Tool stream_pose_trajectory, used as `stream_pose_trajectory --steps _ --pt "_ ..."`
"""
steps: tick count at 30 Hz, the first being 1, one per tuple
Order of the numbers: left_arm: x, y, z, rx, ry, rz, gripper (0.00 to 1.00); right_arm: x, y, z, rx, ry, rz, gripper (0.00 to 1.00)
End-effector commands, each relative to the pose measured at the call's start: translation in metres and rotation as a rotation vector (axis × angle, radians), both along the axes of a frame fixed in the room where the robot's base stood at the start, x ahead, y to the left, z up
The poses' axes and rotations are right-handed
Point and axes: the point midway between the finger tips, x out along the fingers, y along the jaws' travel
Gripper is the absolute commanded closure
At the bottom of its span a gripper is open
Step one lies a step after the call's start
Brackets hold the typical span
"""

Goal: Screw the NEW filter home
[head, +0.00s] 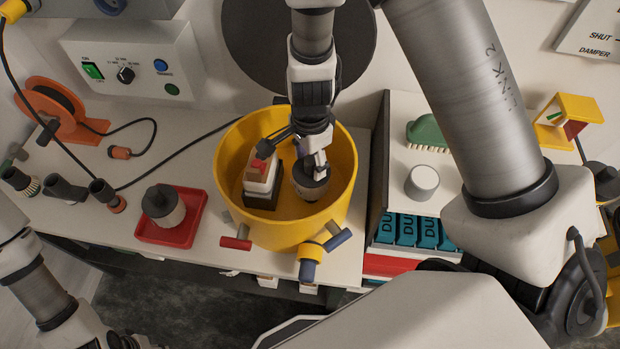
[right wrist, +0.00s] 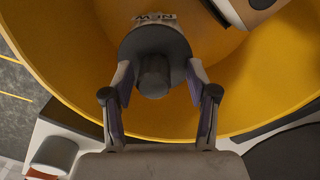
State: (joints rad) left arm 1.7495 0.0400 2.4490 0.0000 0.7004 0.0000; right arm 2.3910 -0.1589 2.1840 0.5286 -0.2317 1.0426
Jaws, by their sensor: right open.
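The NEW filter (right wrist: 158,45) stands inside the yellow drum (head: 232,160), with a dark cap and knob and its label "NEW" showing in the right wrist view. In the head view the filter (head: 311,187) is partly covered by my right gripper (head: 317,168). That gripper is open, pointing down into the drum. In the right wrist view its fingers (right wrist: 158,82) are on either side of the cap's knob, with gaps between. The filter's lower end is hidden, so I cannot tell how it is seated. Part of my left arm shows at lower left; its fingers are not seen.
A white and dark block with a red top (head: 262,172) stands in the drum beside the filter. Another dark-capped filter (head: 162,205) sits on a red tray (head: 196,222) to the left. A cable reel (head: 50,105), green brush (head: 427,133) and teal packs (head: 407,230) stand around.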

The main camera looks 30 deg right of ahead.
Motion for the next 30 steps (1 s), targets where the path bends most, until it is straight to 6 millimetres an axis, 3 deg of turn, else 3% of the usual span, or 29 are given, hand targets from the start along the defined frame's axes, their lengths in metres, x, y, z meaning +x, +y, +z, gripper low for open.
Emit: stream_pose_trajectory --steps 12,24,27,30 --pt "0.0 0.0 -0.008 0.0 0.0 0.0 0.6 0.0 0.0 -0.006 0.001 -0.002 0.064 0.42" --pt "-0.001 0.0 -0.058 0.0 0.001 0.0 0.6 0.0 0.0 -0.008 0.007 -0.003 1.031 0.42" --pt "-0.001 0.0 -0.064 0.0 0.001 0.0 0.6 0.0 0.0 -0.006 0.008 -0.002 1.225 0.42" --pt "-0.001 0.0 -0.063 0.0 0.001 0.0 0.6 0.0 0.0 -0.003 0.011 0.0 1.303 0.42"
